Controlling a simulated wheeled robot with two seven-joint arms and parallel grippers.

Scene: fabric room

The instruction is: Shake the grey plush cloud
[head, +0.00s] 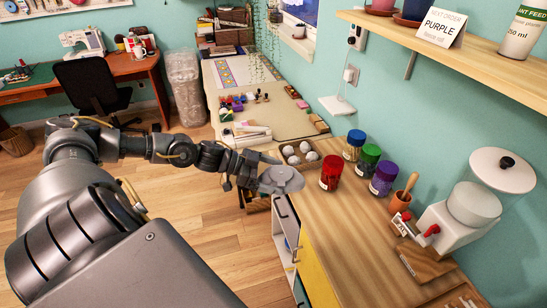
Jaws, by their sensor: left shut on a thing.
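The grey plush cloud (283,180) is a pale grey, rounded shape at the middle of the head view. My left gripper (262,172) reaches in from the left and is shut on the cloud's left side. The cloud is in front of the near edge of the wooden counter, by its left corner; its exact height above the counter is hard to tell. The gripper's fingers are small and partly hidden against the cloud. My right gripper is not in the view.
A tray of white balls (299,153) sits just behind the cloud. Red (331,173), blue (354,145), green (370,160) and purple (384,178) jars stand to its right. The wooden counter (345,228) is bare in front. Open floor (185,225) lies left.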

